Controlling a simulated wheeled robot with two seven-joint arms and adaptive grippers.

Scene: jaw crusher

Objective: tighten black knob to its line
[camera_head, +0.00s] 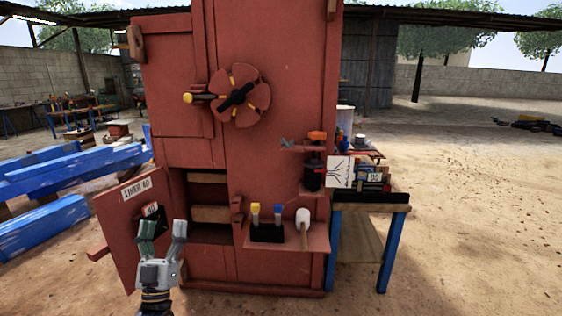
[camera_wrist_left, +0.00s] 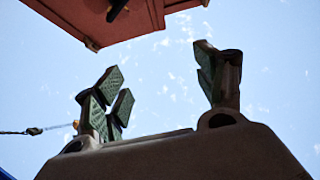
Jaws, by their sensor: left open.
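A red lobed wheel (camera_head: 258,97) with yellow marks is on the front of the red machine (camera_head: 285,60). A black bar-shaped handle (camera_head: 236,97) lies slanted across its centre. A black round part (camera_head: 312,178) sits under an orange cap on a bracket lower right. I cannot tell which black part is the task's knob, and no line is clear. My left gripper (camera_head: 163,232) is open and empty, low in front of the open door, well below and left of the wheel. In the left wrist view its fingers (camera_wrist_left: 160,78) are apart against the sky.
An open red door (camera_head: 125,225) labelled "LINER 40" is beside my left gripper. A shelf (camera_head: 310,238) holds yellow and blue-topped tools and a white-headed mallet (camera_head: 303,222). A blue-legged table (camera_head: 387,255) stands right; blue beams (camera_head: 70,170) lie left. Open ground is at right.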

